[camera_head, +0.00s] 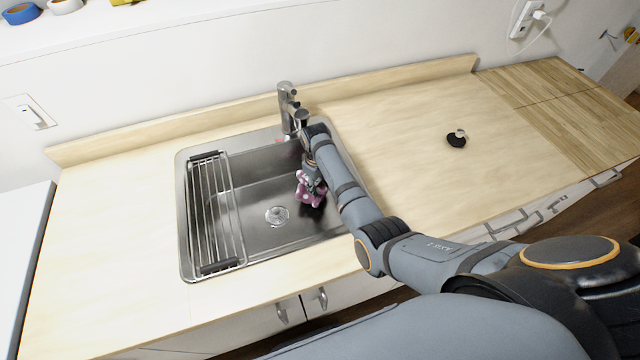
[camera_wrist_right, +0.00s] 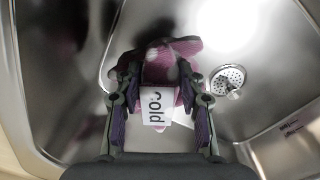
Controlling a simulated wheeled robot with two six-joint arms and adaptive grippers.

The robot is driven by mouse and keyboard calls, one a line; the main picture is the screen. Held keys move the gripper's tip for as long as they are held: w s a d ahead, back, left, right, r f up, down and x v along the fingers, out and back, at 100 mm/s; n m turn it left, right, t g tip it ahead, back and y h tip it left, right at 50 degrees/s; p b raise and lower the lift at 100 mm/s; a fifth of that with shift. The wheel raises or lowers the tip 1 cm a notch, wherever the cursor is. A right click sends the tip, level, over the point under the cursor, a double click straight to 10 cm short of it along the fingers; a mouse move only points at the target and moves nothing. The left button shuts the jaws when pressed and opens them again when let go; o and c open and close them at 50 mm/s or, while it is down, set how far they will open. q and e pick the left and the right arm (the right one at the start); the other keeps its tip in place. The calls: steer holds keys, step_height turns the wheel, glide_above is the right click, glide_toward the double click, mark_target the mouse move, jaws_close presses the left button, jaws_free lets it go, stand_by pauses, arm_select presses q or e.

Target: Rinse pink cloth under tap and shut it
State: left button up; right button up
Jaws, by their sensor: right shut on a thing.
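The pink cloth (camera_head: 304,190) is in the sink, right of the drain in the head view. My right gripper (camera_wrist_right: 160,92) is shut on the cloth, low inside the sink basin (camera_head: 240,190). The tap (camera_head: 287,105) stands at the sink's back edge, beside my right wrist. No water stream is visible. My arm hides part of the basin's right side. My left gripper is not in view.
A metal drying rack (camera_head: 213,215) spans the left of the sink. The drain (camera_head: 277,214) shows in the basin. A small black object (camera_head: 456,139) lies on the right counter (camera_head: 400,130), which is otherwise clear. A wooden backsplash runs behind.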

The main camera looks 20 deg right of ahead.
steer(key=shift+w+a+f+b, duration=0.1)
steer(key=shift+w+f+b, duration=0.1)
steer(key=shift+f+b, duration=0.6)
steer(key=shift+w+a+f+b, duration=0.15)
steer(key=shift+f+b, duration=0.2)
steer(key=shift+f, duration=0.75)
steer(key=shift+d, duration=0.1)
steer(key=o, duration=1.3)
steer(key=shift+c, duration=0.2)
